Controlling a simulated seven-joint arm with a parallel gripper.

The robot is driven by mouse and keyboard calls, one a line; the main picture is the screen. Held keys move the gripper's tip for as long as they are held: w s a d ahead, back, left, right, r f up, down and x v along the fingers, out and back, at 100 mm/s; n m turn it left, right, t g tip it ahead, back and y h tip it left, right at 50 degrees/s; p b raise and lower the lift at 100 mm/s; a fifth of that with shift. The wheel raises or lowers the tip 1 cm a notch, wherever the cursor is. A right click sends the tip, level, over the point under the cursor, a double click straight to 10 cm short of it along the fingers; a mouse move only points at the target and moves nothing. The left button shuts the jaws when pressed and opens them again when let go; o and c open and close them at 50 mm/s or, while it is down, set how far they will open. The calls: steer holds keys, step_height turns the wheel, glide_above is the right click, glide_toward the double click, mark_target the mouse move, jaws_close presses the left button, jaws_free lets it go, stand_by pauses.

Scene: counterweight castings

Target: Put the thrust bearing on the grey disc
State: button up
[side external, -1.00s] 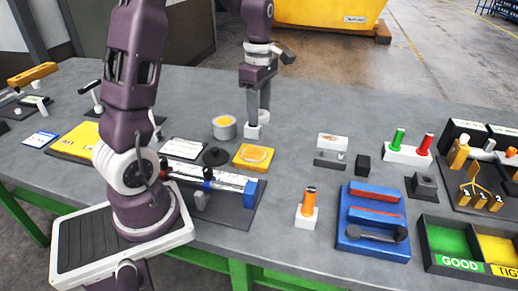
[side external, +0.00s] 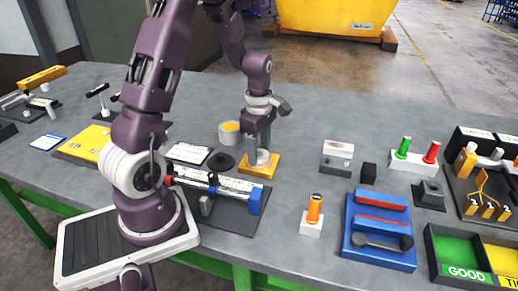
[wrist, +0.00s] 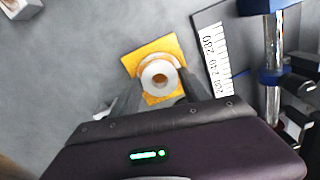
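The thrust bearing, a pale silver ring (wrist: 158,76) with a round hole, sits between the two fingers of my gripper (wrist: 160,84) in the wrist view. In the side view my gripper (side external: 258,160) points down over a yellow square plate (side external: 245,170), and the ring (side external: 264,157) shows partly behind the fingers. The yellow plate also shows under the ring in the wrist view (wrist: 172,44). I cannot tell whether the ring touches the plate.
A grey cup with a yellow top (side external: 229,133) stands behind the disc. A fixture with a blue end block (side external: 254,200) and a printed scale lies in front. An orange-topped peg (side external: 314,210) and a blue tray (side external: 352,238) stand to the right.

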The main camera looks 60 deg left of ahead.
mark_target(259, 154)
steer(key=shift+o, duration=1.1)
steer(key=d+r+m, duration=0.3)
steer(key=r, duration=1.2)
steer(key=s+d+r+m+t, duration=0.2)
steer(key=s+d+m, duration=0.5)
steer(key=m, duration=0.4)
steer(key=s+d+r+m+t, duration=0.2)
steer(key=s+d+m+t, duration=0.1)
steer(key=s+d+m, duration=0.5)
steer(key=m, duration=0.2)
steer(key=shift+s+r+m+t, duration=0.3)
steer(key=shift+s+r+m, duration=0.05)
steer(key=shift+r+m, duration=0.05)
